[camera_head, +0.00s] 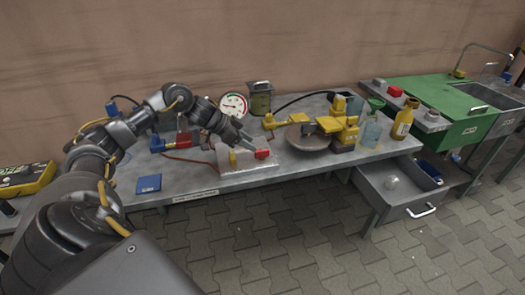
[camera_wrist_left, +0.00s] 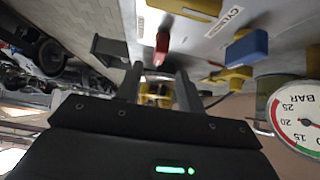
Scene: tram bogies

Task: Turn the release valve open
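A small red part (camera_head: 262,154), which looks like a valve handle, sits at the right of a pale metal block on the workbench. It also shows in the left wrist view, as a red lever (camera_wrist_left: 162,45) just beyond my fingertips. I cannot tell for certain that it is the release valve. My left gripper (camera_head: 243,142) is above the block, close to the red part. In the left wrist view my left gripper (camera_wrist_left: 160,75) has its two fingers apart with nothing held between them. I cannot tell whether a finger touches the red part. My right gripper is not in view.
A pressure gauge (camera_head: 233,104) and a green canister (camera_head: 260,98) stand behind. A yellow tool (camera_head: 340,124) and a round dish (camera_head: 308,139) are right of the gripper. A blue pad (camera_head: 148,183) lies at the front left. An open drawer (camera_head: 402,205) juts out at right.

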